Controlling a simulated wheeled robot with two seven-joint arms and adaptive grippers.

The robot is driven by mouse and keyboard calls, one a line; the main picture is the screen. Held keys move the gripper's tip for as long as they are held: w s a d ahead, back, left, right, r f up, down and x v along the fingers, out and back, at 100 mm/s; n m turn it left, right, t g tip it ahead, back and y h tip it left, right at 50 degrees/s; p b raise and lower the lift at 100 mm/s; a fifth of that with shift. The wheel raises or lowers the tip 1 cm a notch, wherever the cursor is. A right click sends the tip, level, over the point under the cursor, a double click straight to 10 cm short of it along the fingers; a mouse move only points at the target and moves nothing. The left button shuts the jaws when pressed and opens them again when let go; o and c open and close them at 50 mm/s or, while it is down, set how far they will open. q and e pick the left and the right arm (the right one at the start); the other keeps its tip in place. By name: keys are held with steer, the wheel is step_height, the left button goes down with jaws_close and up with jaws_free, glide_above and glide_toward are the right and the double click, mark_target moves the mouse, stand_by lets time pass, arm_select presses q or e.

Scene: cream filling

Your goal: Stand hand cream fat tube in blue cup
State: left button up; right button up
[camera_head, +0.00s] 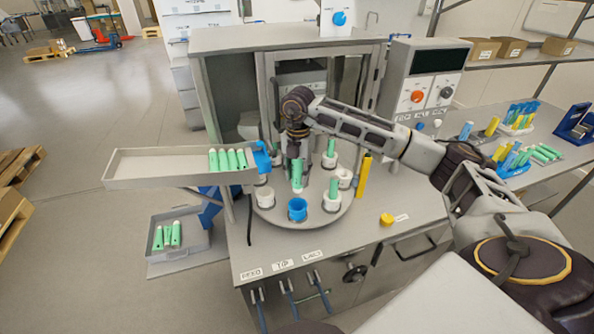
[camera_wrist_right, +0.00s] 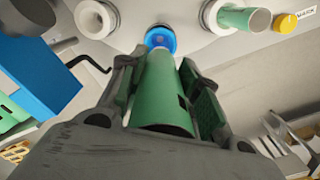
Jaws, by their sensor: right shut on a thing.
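My right gripper (camera_head: 295,160) reaches over the round turntable (camera_head: 322,219) from the right. It is shut on a green hand cream tube (camera_head: 297,176) with a pale lower end. The held tube also shows between the fingers in the right wrist view (camera_wrist_right: 162,95). The blue cup (camera_head: 297,209) stands at the turntable's front edge, just below the tube in the head view. In the right wrist view the blue cup (camera_wrist_right: 160,39) lies just beyond the tube's far end. I cannot tell whether tube and cup touch. My left gripper is not in view.
White cups (camera_head: 265,197) stand around the turntable, two with green tubes (camera_head: 334,187). A grey chute (camera_head: 140,169) with several green tubes is at left. A yellow post (camera_head: 363,178) stands right of the turntable, and a yellow cap (camera_head: 387,219) lies on the bench.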

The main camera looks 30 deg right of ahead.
mark_target(298, 186)
steer(key=shift+f, duration=0.15)
stand_by(0.3)
steer(key=shift+f, duration=0.15)
steer(key=shift+f+b, duration=1.7)
steer(key=shift+f, duration=0.9)
steer(key=shift+f+b, duration=1.9)
steer(key=shift+f, duration=0.95)
steer(key=o, duration=0.8)
